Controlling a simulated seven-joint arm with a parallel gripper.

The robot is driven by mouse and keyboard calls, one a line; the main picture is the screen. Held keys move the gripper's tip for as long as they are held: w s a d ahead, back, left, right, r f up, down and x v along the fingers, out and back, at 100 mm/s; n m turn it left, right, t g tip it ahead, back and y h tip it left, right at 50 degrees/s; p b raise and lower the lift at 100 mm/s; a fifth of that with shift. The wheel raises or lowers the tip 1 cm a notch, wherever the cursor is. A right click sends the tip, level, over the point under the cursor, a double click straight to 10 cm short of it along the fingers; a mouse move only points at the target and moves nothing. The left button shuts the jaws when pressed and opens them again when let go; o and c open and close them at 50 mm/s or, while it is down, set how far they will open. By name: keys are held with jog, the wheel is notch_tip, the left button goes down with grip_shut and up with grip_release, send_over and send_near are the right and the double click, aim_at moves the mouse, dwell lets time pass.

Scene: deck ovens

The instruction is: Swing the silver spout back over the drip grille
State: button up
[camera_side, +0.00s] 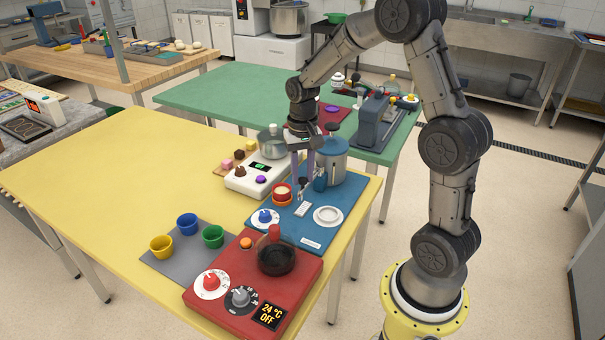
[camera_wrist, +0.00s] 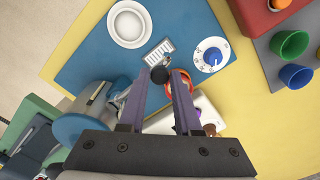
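The blue boiler (camera_side: 331,160) stands at the far end of the blue board; it also shows in the wrist view (camera_wrist: 82,130). The silver spout (camera_wrist: 118,98) is partly hidden by a finger, so its exact direction is unclear. A small slotted white plate, apparently the drip grille (camera_wrist: 158,52), lies on the board; it shows in the side view too (camera_side: 302,209). My gripper (camera_side: 303,184) is low over the board beside the boiler. I see no clear contact.
A white round dish (camera_side: 328,215), a blue-and-white dial (camera_side: 264,217) and a red cup (camera_side: 282,192) are near the grille. A white scale (camera_side: 258,176) stands left of the boiler. The red hotplate (camera_side: 232,285) is in front. The yellow table's left side is clear.

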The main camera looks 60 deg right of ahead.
jog(key=o, duration=0.3)
jog(key=shift+o, duration=0.2)
notch_tip(320, 180, up, 14)
dwell(0.4)
jog(key=shift+f, duration=0.1)
